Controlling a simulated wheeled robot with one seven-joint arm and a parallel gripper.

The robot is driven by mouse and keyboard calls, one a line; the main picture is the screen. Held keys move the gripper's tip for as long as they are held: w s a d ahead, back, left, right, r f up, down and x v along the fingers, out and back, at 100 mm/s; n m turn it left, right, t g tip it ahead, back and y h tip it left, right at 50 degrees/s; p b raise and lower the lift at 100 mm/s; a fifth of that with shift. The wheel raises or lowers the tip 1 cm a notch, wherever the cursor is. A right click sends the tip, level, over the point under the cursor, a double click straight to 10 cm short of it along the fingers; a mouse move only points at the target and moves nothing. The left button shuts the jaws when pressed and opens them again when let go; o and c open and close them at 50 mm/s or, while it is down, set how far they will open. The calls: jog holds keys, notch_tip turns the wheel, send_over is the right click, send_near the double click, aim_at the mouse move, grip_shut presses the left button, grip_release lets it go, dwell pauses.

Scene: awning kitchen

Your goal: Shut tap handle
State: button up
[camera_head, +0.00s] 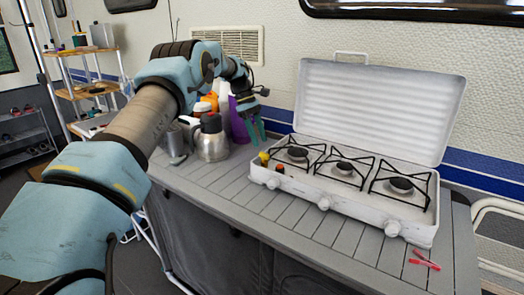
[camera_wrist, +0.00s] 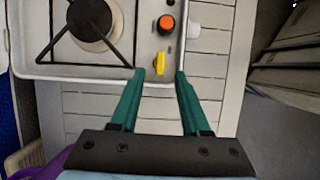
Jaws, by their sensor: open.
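The yellow handle (camera_wrist: 160,64), which looks like the tap handle, sits at the end of the white camp stove (camera_wrist: 110,73). In the head view the yellow handle (camera_head: 264,158) is at the stove's left front corner. Beside it is an orange-topped round part (camera_wrist: 166,22), also visible in the head view (camera_head: 279,169). My gripper (camera_wrist: 160,73) is open, its two green fingers pointing at the yellow handle, one on each side in the picture. In the head view my gripper (camera_head: 256,135) is above the stove's left end. Contact with the handle cannot be told.
The stove's raised lid (camera_head: 380,105) stands behind several burners. White knobs (camera_head: 324,203) line its front. A steel jug (camera_head: 212,140) and bottles stand left on the slatted table (camera_head: 300,225). A red item (camera_head: 425,260) lies front right. The table's front strip is otherwise clear.

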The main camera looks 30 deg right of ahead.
jog(key=v, duration=0.6)
jog(key=shift+f, duration=0.1)
jog(key=shift+a, duration=0.1)
jog(key=s+a+r+m+t, duration=0.1)
jog(key=s+a+m+t, duration=0.2)
jog(key=a, duration=2.1)
jog(key=s+a+f+m+t+y, duration=0.1)
jog(key=s+a+f+m, duration=0.1)
jog(key=s+a, duration=0.7)
jog(key=s+a+f+m+t, duration=0.1)
jog(key=s+a+f, duration=0.1)
jog(key=s+a, duration=0.7)
jog(key=s, duration=0.3)
jog(key=shift+m+y, duration=0.4)
